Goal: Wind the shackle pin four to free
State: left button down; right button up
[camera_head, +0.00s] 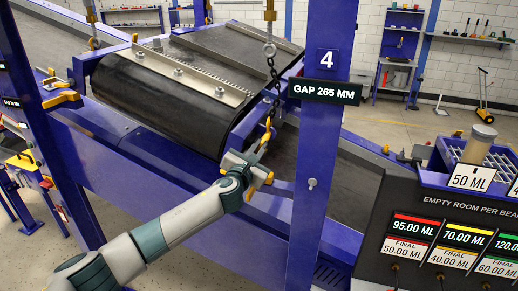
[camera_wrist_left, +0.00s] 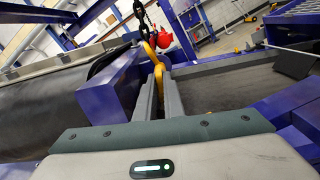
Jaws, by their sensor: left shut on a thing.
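A dark chain (camera_head: 273,75) hangs from a hook block beside the blue post marked 4 (camera_head: 327,59). A yellow shackle (camera_head: 266,132) is at the lower end of the chain, next to the end of the black belt drum. My left gripper (camera_head: 258,149) reaches up to it from below. In the left wrist view the two grey fingers (camera_wrist_left: 160,98) are close together, with the yellow shackle (camera_wrist_left: 152,55) at their tips. The fingers are shut on its pin, which they mostly hide. I cannot tell how far the pin is threaded. My right gripper is in neither view.
The black drum (camera_head: 165,95) and blue frame lie left of the gripper. The blue post with the sign "GAP 265 MM" (camera_head: 324,91) stands close on the right. A dark panel with lit readouts (camera_head: 450,240) fills the lower right. A red object (camera_wrist_left: 165,39) shows behind the shackle.

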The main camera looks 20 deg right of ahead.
pick_arm(q)
jog(key=shift+n, duration=0.3)
jog(key=n, duration=0.3)
jog(key=shift+w+n+b, duration=0.1)
jog(key=shift+n+b, duration=0.25)
jog(key=shift+n, duration=1.25)
jog(key=shift+a, duration=0.1)
jog(key=c, duration=1.9)
grip_release()
jog(key=shift+o, duration=0.2)
